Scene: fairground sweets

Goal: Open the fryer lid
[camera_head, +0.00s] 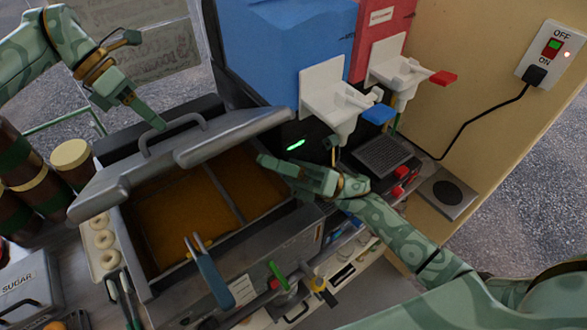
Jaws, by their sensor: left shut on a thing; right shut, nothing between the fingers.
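The fryer (150,285) stands in the middle of the counter with amber oil (180,215) showing inside. Its grey lid (130,178) is tilted up at the back, so the oil vats are uncovered. The lid's bar handle (172,126) rises from its upper side. My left gripper (153,122) is shut on the lid handle, reaching in from the upper left. My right gripper (268,162) is shut and empty, over the right end of the fryer, near the lid's right edge.
Blue and red slush machines (285,55) with white dispensers stand behind on the right. Ring doughnuts (103,240) lie left of the fryer, near stacked brown jars (72,160) and a sugar box (28,288). Blue-handled tongs (213,280) stand at the fryer's front. A power switch (551,50) is on the right panel.

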